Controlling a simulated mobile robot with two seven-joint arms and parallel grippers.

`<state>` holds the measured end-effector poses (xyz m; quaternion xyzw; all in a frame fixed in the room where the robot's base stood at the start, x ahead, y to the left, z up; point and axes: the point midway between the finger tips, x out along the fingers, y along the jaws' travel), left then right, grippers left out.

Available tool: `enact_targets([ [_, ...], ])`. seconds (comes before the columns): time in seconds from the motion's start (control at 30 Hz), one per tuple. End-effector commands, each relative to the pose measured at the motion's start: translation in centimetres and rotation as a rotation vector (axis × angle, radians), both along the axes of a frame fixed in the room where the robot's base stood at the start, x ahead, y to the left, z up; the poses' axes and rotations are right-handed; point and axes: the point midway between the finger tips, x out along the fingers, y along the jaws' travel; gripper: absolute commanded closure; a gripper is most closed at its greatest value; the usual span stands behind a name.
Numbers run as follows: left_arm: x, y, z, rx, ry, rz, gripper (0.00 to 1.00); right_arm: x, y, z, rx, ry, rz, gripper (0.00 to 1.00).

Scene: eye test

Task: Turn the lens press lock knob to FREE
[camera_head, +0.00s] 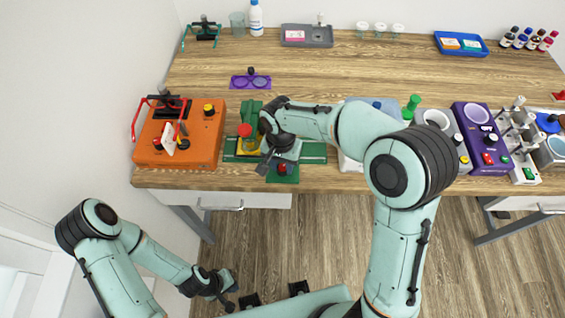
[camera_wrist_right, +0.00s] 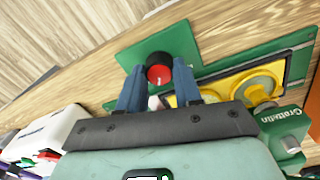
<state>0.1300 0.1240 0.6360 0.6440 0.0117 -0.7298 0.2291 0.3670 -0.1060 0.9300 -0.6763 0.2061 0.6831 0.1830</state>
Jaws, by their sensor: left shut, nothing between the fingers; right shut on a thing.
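The lens press (camera_head: 313,152) is the green device at the front edge of the table; in the right wrist view it shows as a green body (camera_wrist_right: 215,72) with a yellow part. Its red-topped knob (camera_wrist_right: 159,75) sits on a green plate (camera_wrist_right: 180,40), with a small pale mark on the cap. In the head view the knob (camera_head: 282,168) is partly covered by my right gripper (camera_head: 279,163). My right gripper (camera_wrist_right: 160,88) is shut on the knob, a finger at each side. I cannot read any FREE marking. My left gripper (camera_head: 230,291) is shut and empty, low and away from the table.
An orange device (camera_head: 199,140) with a black knob and red handle stands left of the press. To the right stand a white device, a purple device (camera_head: 484,150) and others. The table's middle back is clear.

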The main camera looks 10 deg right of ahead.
Motion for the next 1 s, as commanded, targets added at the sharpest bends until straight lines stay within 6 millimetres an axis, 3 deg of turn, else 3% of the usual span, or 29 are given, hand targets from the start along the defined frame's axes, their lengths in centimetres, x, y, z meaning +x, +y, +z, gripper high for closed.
enact_targets([
  [1.0,0.41,-0.01,0.54,0.0,-0.004,0.0,1.0,-0.07,-0.02,0.11,0.001,0.0,0.946,0.97],
])
